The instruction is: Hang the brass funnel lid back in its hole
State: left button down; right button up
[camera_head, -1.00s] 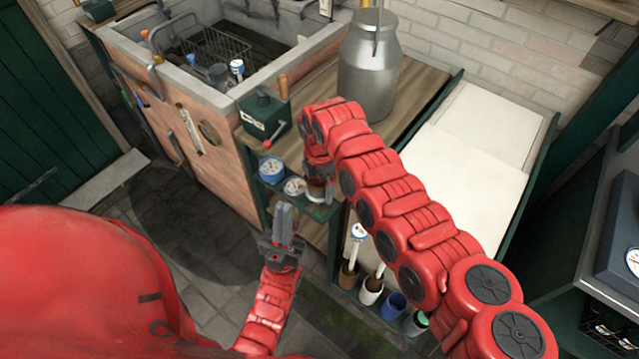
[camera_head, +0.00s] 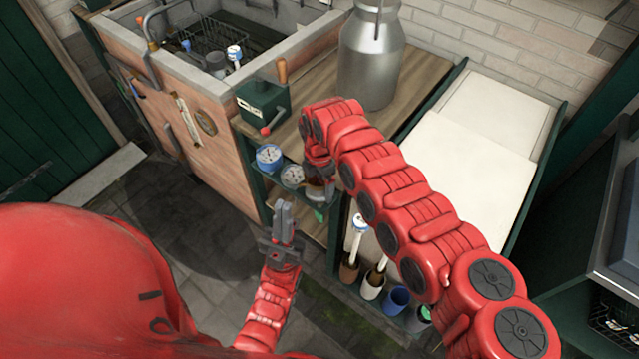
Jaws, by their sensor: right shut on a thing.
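My right arm comes in from the right, and its gripper (camera_head: 318,168) points down at the small green shelf on the bench's front. It is shut on a small brownish thing (camera_head: 316,192), which may be the brass funnel lid. The fingers and arm hide most of it. I cannot tell whether it sits in a hole or is above one. A small green patch shows just below it. My left gripper (camera_head: 284,222) points up in front of the bench, with its fingers close together and nothing seen between them.
A green crank box (camera_head: 263,104) and a metal churn (camera_head: 370,60) stand on the bench. Several cups with brushes (camera_head: 372,284) stand on a low rack. A brick sink (camera_head: 190,120) is at left.

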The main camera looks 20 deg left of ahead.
aim_at(320, 181)
jog(key=shift+f+b, duration=0.55)
jog(key=shift+f, duration=0.2)
dwell(0.5)
jog(key=o, duration=1.6)
jog(key=shift+c, duration=0.2)
jog(key=shift+r+p, duration=1.2)
jog(key=shift+r, duration=1.1)
jog(key=shift+r+p, duration=0.7)
jog(key=shift+r, duration=1.5)
